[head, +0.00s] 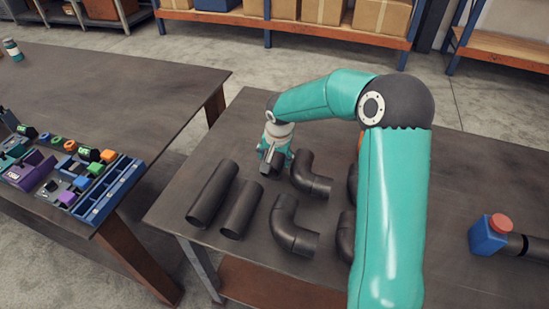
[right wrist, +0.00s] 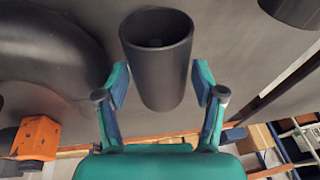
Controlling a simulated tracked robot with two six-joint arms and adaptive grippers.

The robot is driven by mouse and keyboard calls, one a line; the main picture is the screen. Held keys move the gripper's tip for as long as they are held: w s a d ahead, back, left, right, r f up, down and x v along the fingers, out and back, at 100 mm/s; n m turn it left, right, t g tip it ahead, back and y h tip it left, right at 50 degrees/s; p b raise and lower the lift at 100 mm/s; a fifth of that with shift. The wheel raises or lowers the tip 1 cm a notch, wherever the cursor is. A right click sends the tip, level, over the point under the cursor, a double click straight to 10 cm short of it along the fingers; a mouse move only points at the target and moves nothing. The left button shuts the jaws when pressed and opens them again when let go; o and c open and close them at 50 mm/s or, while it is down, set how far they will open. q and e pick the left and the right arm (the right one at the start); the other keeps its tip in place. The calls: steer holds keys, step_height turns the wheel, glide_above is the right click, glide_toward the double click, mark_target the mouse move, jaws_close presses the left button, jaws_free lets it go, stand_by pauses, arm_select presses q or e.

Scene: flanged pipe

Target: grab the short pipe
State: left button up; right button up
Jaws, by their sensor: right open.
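The short pipe (head: 241,210) is a dark grey straight tube lying on the table beside a longer straight pipe (head: 212,194). In the right wrist view, the open end of a dark pipe, which appears to be the short pipe (right wrist: 158,65), lies between the two open fingers of my right gripper (right wrist: 160,88). Gaps show on both sides near the fingertips. My left gripper is not in view.
Elbow pipes (head: 311,176) (head: 291,228) lie close on the right, others partly behind my arm. A blue and red fitting (head: 489,235) is at the far right. A second table (head: 110,85) holds a blue tray (head: 103,203) of small coloured parts. The table's front left is clear.

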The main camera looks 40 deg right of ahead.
steer(key=shift+w+d+f, duration=0.1)
steer(key=shift+w+f, duration=0.1)
steer(key=shift+f, duration=0.4)
steer(key=shift+f+b, duration=0.25)
steer(key=shift+b, duration=0.3)
stand_by(0.4)
steer(key=c, duration=1.1)
steer(key=shift+r, duration=0.15)
steer(key=shift+c, duration=0.2)
